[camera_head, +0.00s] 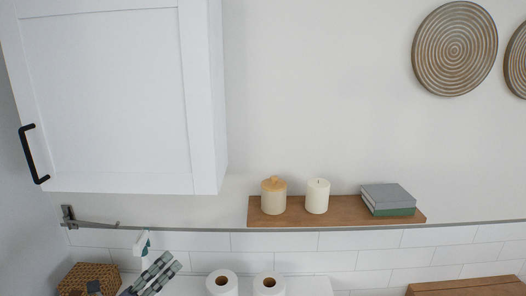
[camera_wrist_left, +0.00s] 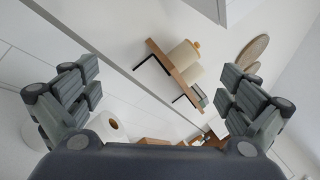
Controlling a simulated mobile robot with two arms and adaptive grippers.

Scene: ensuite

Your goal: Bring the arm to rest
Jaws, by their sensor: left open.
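My left gripper (camera_head: 160,271) shows at the bottom left of the head view, its grey-green segmented fingers reaching up in front of the white tiled wall. In the left wrist view the same gripper (camera_wrist_left: 160,72) is open, its fingers wide apart at left and right. Nothing is held between them. The rest of the left arm is out of the head view. My right gripper is in neither view.
A wooden shelf (camera_head: 338,212) carries a lidded jar (camera_head: 273,196), a white candle (camera_head: 317,197) and books (camera_head: 388,198). A white cabinet (camera_head: 108,95) hangs at upper left. Below are paper rolls (camera_head: 222,284) and a wicker basket (camera_head: 88,277). The upper wall is clear between cabinet and discs.

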